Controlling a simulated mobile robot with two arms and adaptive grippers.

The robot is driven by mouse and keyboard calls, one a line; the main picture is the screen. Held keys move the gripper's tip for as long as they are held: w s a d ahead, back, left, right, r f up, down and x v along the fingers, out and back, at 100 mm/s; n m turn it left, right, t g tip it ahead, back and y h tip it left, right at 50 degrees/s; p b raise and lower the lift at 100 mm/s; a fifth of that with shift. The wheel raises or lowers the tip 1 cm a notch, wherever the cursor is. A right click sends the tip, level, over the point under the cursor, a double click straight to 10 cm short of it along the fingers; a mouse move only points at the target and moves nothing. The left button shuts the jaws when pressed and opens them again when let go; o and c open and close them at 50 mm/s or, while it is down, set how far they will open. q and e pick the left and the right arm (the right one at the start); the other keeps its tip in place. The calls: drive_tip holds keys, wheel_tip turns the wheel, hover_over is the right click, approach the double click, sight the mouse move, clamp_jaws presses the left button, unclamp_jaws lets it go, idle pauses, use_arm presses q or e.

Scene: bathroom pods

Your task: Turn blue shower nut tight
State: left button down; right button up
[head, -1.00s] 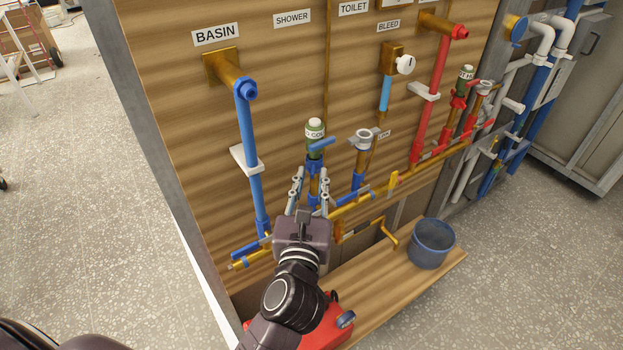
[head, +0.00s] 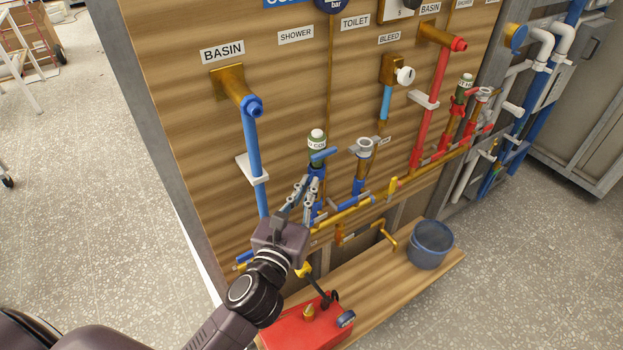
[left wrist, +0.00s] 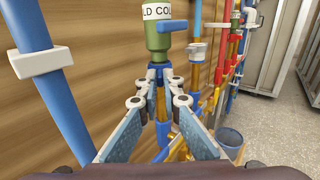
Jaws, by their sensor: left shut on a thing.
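The blue shower nut (head: 317,171) sits on the upright pipe below a green valve body with a white label (head: 316,142). In the left wrist view the nut (left wrist: 158,69) shows just beyond and between the fingertips, partly hidden by them. My left gripper (head: 308,187) reaches it from the lower left, tilted, its fingers either side of the fitting. In the left wrist view the gripper (left wrist: 160,82) is shut on the nut, with brass pipe and a lower blue fitting showing between the fingers. My right gripper is not in view.
A blue basin pipe (head: 256,150) in a white clip stands left of my gripper. A blue lever (head: 324,154) and a grey-topped fitting (head: 364,147) are close on the right.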

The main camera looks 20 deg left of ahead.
use_arm(q)
drive_tip(key=m+h, duration=0.1)
drive_tip(key=a+m+h+p, duration=0.1)
drive_tip(key=h, duration=0.1)
drive_tip(key=shift+a+r+p, duration=0.1)
drive_tip(key=shift+p, duration=0.2)
drive_tip(key=shift+w+a+m+g+h+p, duration=0.1)
drive_tip(key=shift+a+m+g+h+p, duration=0.1)
drive_tip(key=shift+m+h, duration=0.3)
drive_tip(key=shift+w+a+m+g+h+p, duration=0.1)
drive_tip(key=shift+a+m+h+p, duration=0.1)
drive_tip(key=shift+h, duration=0.5)
drive_tip(key=c, duration=2.1)
unclamp_jaws()
drive_tip(key=shift+s, duration=0.1)
drive_tip(key=v, duration=1.2)
